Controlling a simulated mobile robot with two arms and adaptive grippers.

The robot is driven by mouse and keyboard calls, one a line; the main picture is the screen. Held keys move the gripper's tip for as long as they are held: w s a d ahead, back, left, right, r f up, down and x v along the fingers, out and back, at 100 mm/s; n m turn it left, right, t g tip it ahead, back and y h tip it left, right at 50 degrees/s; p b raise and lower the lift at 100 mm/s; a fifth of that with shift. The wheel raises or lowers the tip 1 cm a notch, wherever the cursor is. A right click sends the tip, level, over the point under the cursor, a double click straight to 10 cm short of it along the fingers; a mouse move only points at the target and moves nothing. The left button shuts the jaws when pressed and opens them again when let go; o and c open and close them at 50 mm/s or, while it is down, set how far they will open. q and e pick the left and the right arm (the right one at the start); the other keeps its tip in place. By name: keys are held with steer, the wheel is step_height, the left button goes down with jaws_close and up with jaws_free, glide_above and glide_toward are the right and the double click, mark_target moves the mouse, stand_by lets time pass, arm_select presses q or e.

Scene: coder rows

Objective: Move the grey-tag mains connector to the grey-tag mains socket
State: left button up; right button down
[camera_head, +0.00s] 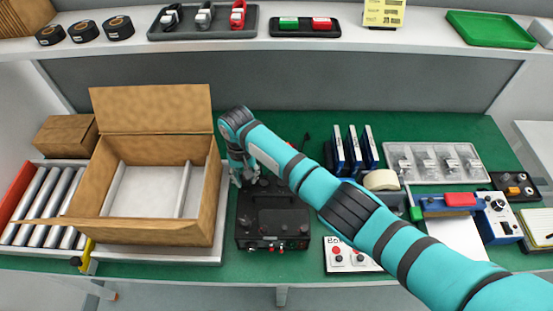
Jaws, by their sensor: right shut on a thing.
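My right gripper (240,178) points down at the back left corner of a black device (272,222) on the green bench. It is shut on what looks like a small connector, mostly hidden by the fingers. I cannot make out its tag. The device has several small dark and red parts on its front edge. Dark parts near its back edge lie close to the fingertips and partly behind my arm. I cannot tell the grey-tag socket apart. My left gripper is not in view.
An open cardboard box (150,231) stands close left of the gripper. Blue-edged upright pieces (353,150), a tape roll (381,180) and a clear-compartment tray (398,155) lie to the right. A shelf (365,38) runs above. My right arm crosses the bench's right half.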

steer(key=c, duration=1)
jaws_free()
steer(key=shift+r, duration=0.25)
step_height(320, 180, up, 12)
steer(key=shift+f, duration=0.25)
steer(key=shift+f, duration=0.1)
